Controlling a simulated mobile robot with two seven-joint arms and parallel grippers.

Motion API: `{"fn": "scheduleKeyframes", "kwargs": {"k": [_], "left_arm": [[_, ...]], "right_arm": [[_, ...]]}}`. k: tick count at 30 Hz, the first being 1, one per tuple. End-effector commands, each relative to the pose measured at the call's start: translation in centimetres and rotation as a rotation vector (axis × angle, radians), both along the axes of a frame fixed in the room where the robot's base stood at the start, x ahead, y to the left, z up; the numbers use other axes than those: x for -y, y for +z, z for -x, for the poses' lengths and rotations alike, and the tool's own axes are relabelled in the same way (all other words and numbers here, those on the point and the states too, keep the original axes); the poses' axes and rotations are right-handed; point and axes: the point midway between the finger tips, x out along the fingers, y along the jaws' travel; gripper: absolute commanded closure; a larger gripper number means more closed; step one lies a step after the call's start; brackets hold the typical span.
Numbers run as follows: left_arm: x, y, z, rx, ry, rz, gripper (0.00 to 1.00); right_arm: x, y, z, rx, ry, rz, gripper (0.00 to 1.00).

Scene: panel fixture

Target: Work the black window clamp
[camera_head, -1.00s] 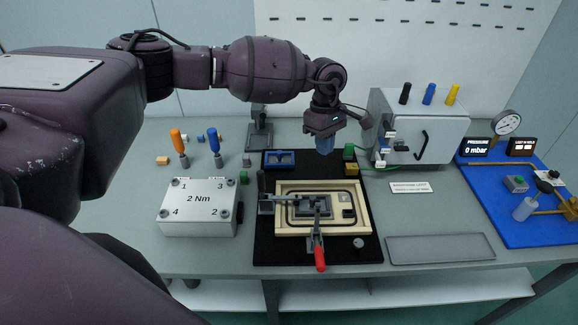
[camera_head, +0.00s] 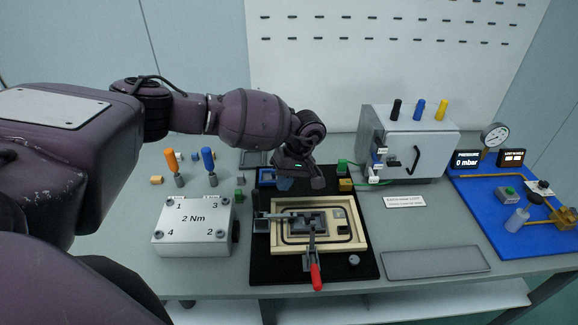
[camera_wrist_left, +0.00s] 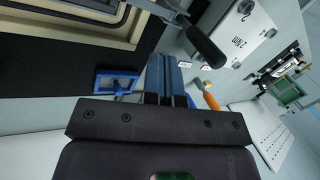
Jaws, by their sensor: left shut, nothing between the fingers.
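The black-handled window clamp (camera_head: 272,216) is at the left side of the pale frame (camera_head: 345,243), with its grey arm lying toward the dark window in the middle. Its dark handle (camera_wrist_left: 207,47) shows in the left wrist view, to the right of my fingertips and apart from them. My left gripper (camera_head: 284,182) is behind the frame, over the back of the black mat near the blue tray. Its blue fingers (camera_wrist_left: 168,75) are shut with nothing between them. The wrist partly hides the blue tray in the head view. My right gripper is not in view.
A red-handled clamp (camera_head: 315,275) stands at the frame's front. The "2 Nm" block (camera_head: 190,222) is left of the mat, with orange and blue drivers (camera_head: 208,160) behind it. The blue tray (camera_wrist_left: 116,82) is near my fingers. A grey box (camera_head: 415,140) stands back right.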

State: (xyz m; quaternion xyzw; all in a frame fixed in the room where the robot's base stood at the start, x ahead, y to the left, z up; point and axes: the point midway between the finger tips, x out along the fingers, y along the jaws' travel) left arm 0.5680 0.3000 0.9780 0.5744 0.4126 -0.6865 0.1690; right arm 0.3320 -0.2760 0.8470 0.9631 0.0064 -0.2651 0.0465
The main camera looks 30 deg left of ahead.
Motion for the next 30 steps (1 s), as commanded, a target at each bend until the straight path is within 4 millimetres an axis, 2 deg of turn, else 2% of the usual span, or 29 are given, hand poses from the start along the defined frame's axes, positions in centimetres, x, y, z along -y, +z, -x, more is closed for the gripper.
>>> {"fn": "scheduleKeyframes", "kwargs": {"k": [3, 6, 13, 30], "left_arm": [[-0.5, -1.9, 0.6, -0.002, 0.002, 0.001, 1.0], [-1.6, -1.7, 1.7, -0.001, 0.002, -0.001, 1.0], [-2.8, -1.8, 3.3, 0.0, 0.0, 0.001, 1.0], [-3.1, -1.9, 3.4, 0.004, 0.002, 0.005, 1.0]], "right_arm": [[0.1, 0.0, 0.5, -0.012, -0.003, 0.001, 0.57], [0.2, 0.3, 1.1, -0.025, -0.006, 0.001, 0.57], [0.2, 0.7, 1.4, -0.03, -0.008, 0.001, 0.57], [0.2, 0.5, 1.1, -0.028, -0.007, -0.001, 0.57]]}}
